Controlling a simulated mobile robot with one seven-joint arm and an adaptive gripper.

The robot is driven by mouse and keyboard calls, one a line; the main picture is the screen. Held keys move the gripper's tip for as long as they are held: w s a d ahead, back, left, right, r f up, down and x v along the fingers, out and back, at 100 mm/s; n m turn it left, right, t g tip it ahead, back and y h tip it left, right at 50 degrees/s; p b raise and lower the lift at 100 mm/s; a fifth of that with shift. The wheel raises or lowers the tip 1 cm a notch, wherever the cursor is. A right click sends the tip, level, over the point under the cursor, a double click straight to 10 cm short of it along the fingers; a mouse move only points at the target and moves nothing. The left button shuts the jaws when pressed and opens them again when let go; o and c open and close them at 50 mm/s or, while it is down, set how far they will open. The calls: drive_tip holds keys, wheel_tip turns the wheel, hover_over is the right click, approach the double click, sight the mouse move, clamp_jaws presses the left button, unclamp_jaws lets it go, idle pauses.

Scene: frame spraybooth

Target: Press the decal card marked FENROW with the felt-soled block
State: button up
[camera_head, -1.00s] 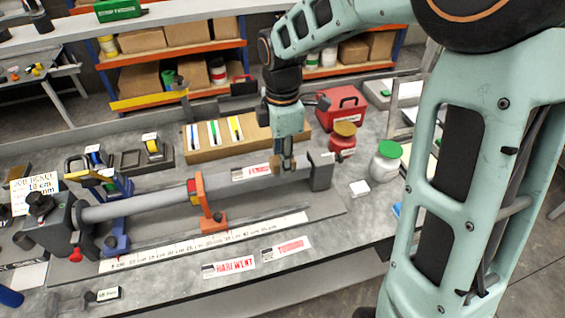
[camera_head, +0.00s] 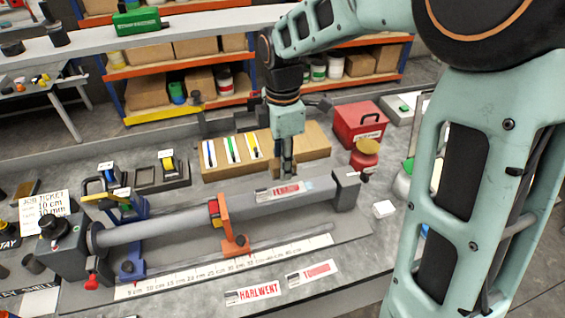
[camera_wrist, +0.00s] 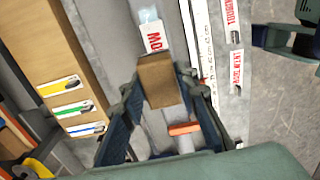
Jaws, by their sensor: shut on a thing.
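A white decal card with red letters (camera_head: 283,190) lies on the grey bar (camera_head: 325,185) held in the bench fixture. Its word is too small to read fully in the head view; in the wrist view the card (camera_wrist: 153,37) shows part of its red letters, the rest hidden behind the block. My gripper (camera_head: 287,173) is at the card's back edge, pointing down. In the wrist view it is shut on a brown block (camera_wrist: 158,82). The felt sole is hidden, and I cannot tell whether the block touches the card.
An orange clamp (camera_head: 229,225) and a blue clamp (camera_head: 130,245) stand along the bar. A HARLWENT card (camera_head: 253,291) and another card (camera_head: 312,273) lie in front of the ruler (camera_head: 200,273). A wooden pen tray (camera_head: 310,160), red box (camera_head: 358,122) and jars stand behind.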

sight(283, 190)
drive_tip(key=shift+f+b, duration=2.45)
drive_tip(key=shift+f, duration=0.4)
drive_tip(key=shift+f+b, duration=0.3)
drive_tip(key=shift+f, duration=0.3)
